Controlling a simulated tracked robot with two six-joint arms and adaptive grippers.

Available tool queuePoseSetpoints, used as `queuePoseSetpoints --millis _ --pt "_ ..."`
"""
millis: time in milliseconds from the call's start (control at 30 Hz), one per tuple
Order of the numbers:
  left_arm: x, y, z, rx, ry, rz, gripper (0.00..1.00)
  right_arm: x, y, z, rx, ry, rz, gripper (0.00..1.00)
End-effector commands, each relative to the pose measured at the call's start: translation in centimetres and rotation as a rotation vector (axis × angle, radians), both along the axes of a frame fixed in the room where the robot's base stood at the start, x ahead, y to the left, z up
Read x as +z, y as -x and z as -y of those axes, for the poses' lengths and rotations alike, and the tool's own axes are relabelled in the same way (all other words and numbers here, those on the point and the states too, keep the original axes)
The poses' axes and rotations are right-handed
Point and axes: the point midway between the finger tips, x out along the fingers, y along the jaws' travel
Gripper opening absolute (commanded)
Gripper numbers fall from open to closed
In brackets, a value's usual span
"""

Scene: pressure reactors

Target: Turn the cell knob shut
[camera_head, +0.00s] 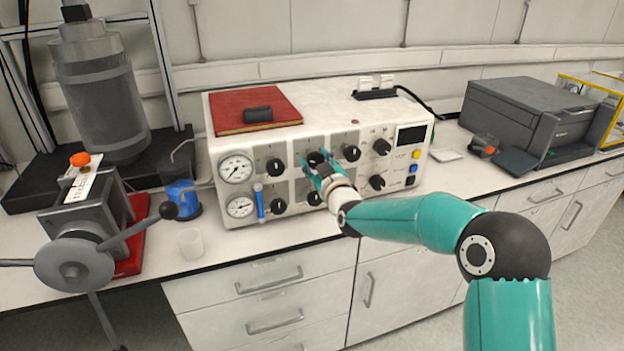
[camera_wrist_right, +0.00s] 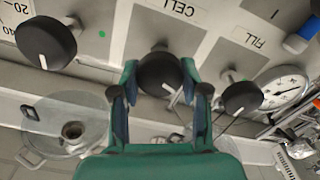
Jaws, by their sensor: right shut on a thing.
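The cell knob (camera_wrist_right: 158,72) is a round black knob with a white line on its face, under the CELL label in the right wrist view. In the head view the right gripper (camera_head: 322,172) reaches the front of the white control panel (camera_head: 325,118) and partly hides the cell knob (camera_head: 317,158), in the upper row. My left gripper is not in view.
The fill knob (camera_wrist_right: 240,95) and another black knob (camera_wrist_right: 46,42) flank the cell knob closely. Gauges (camera_head: 237,168) are at the panel's left.

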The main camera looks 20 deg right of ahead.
Motion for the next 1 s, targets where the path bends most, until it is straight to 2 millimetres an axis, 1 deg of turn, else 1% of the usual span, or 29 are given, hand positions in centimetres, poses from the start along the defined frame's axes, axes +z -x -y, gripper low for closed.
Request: queuePoseSetpoints --millis 33,200,400,700,1000 --pt "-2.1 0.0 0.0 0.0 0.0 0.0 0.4 -1.4 0.0 -0.1 0.003 -0.045 -0.009 0.1" --pt "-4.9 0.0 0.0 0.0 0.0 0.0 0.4 -1.3 0.0 -0.1 0.003 -0.206 -0.015 0.1" --pt "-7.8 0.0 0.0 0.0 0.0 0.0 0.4 -1.2 0.0 0.0 0.002 -0.396 -0.024 0.1" --pt "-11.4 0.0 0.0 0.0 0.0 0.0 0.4 -1.2 0.0 0.1 0.001 -0.681 -0.034 0.1" --pt "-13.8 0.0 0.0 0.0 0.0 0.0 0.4 -1.1 -0.1 0.1 0.0 -0.946 -0.048 0.1"
